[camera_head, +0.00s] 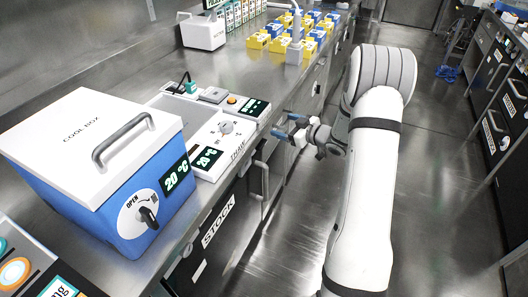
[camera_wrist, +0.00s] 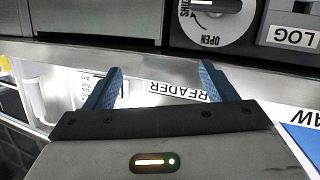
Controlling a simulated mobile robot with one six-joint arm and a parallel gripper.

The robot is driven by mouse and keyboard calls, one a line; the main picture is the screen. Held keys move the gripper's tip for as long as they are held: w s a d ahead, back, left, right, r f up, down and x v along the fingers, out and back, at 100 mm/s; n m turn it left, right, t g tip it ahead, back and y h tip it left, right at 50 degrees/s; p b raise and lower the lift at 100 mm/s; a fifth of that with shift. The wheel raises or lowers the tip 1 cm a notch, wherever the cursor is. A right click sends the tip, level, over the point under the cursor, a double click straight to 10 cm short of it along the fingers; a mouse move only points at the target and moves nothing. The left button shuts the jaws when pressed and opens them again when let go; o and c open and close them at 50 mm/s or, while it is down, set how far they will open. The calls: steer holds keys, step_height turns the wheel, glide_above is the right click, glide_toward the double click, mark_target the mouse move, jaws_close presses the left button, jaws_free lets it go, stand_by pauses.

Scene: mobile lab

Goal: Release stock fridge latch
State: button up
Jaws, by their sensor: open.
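The stock fridge has a dark front under the steel counter, with a white STOCK label (camera_head: 217,222) and an upright bar handle (camera_head: 262,182) in the head view. My gripper (camera_head: 290,130) is beside the counter's front edge. In the wrist view my gripper (camera_wrist: 160,75) is open and empty, its blue fingers apart from the dial.
A blue cool box (camera_head: 105,185) with its own dial stands on the counter. Behind it is the THAW unit (camera_head: 232,126). Yellow and blue racks (camera_head: 258,41) stand farther back. A READER label (camera_wrist: 178,92) and a LOG label (camera_wrist: 293,37) show. The aisle floor (camera_head: 440,190) is clear.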

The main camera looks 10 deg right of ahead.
mark_target(264, 145)
steer(key=s+f+n+g+y+b, duration=0.2)
steer(key=s+f+y, duration=0.2)
steer(key=f+y, duration=0.3)
steer(key=shift+h, duration=0.7)
steer(key=x, duration=0.5)
steer(key=f+x, duration=0.1)
steer(key=x, duration=0.2)
steer(key=shift+s+a, duration=0.1)
steer(key=shift+a, duration=0.05)
steer(key=shift+c, duration=0.4)
steer(key=shift+b, duration=0.35)
steer(key=c, duration=0.9)
